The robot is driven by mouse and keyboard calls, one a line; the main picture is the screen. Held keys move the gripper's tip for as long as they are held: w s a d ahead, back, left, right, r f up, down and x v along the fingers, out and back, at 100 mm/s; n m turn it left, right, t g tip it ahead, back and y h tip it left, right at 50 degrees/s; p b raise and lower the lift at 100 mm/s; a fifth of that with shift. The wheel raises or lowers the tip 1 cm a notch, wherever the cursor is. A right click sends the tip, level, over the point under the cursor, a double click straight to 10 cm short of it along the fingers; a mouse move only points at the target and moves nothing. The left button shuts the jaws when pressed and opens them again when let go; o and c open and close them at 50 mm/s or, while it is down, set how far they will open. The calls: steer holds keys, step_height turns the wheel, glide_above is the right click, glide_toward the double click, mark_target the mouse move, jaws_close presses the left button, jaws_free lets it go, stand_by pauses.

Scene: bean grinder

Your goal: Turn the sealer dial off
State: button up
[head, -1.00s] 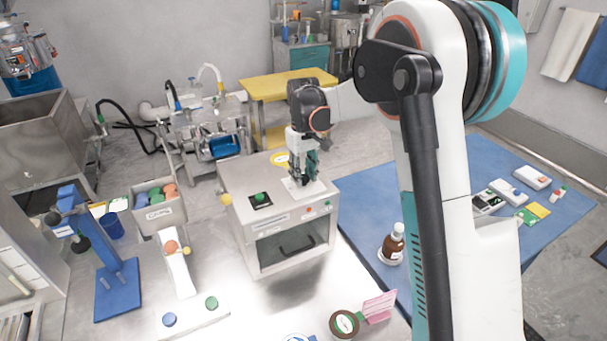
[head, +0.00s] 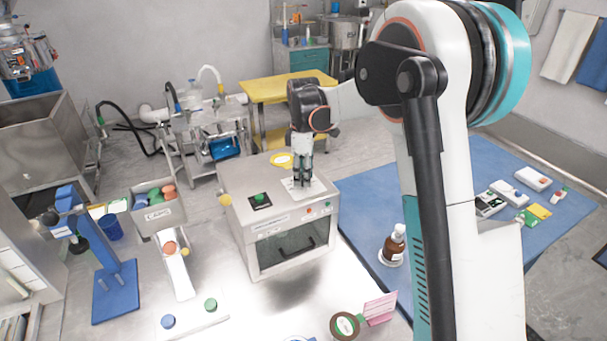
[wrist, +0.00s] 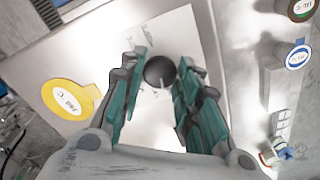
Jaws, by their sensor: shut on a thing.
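The steel sealer box (head: 285,215) stands on the metal bench, with a white plate (head: 290,191) on its top. The dial (wrist: 160,72) is a dark round knob with a pale pointer mark, set on that plate, which also shows in the wrist view (wrist: 180,35). My gripper (head: 301,183) points straight down over the plate. In the wrist view my gripper (wrist: 160,85) has its teal fingers on both sides of the dial, shut on it.
A yellow round tag marked 150 C (wrist: 68,99) lies beside the plate. A green button on a black base (head: 260,201) sits on the box top. A brown bottle (head: 393,246) stands to the right, on the blue mat.

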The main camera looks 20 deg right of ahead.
steer(key=shift+n, duration=1)
steer(key=o, duration=1.1)
step_height(320, 180, up, 12)
steer(key=shift+s, duration=0.1)
